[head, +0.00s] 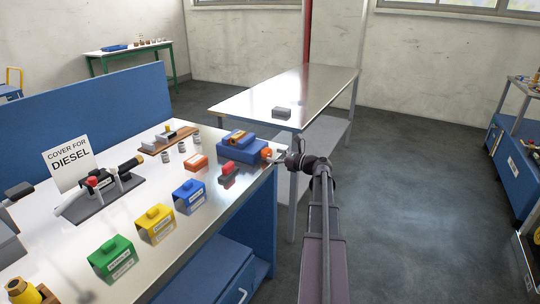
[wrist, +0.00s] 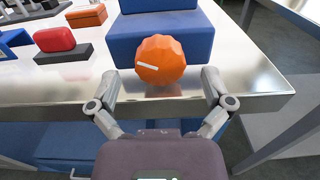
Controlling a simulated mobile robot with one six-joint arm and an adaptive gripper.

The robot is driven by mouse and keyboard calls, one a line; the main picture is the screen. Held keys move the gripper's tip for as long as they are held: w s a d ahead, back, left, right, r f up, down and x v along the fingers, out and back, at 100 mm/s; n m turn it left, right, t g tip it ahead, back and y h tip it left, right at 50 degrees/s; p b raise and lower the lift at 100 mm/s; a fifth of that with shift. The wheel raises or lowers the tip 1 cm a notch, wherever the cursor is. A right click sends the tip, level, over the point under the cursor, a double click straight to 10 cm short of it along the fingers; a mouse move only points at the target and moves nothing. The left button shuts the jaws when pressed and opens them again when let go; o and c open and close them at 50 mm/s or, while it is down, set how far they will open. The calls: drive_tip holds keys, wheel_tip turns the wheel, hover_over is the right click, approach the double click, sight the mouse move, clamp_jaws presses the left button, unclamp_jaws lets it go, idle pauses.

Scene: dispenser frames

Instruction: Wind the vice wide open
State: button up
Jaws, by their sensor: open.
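The vice (head: 243,152) is a blue block on the bench near its far right corner, with something orange on its top. Its faceted orange knob (head: 267,153) faces the bench's right edge. In the wrist view the knob (wrist: 160,60) stands in front of the blue body (wrist: 195,42), with a white mark pointing left. My gripper (head: 281,157) is just right of the knob. In the wrist view my gripper (wrist: 160,84) is open, its fingers spread on either side below the knob and apart from it. How wide the vice jaws stand is unclear.
A red-topped block (head: 228,169) and an orange block (head: 195,162) lie near the vice. Blue (head: 189,196), yellow (head: 156,225) and green (head: 113,258) boxes line the bench front. A metal table (head: 290,88) stands behind. Floor at right (head: 410,190) is clear.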

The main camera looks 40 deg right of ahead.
drive_tip(key=shift+x, duration=0.9)
drive_tip(key=shift+c, duration=0.2)
drive_tip(key=c, duration=1.1)
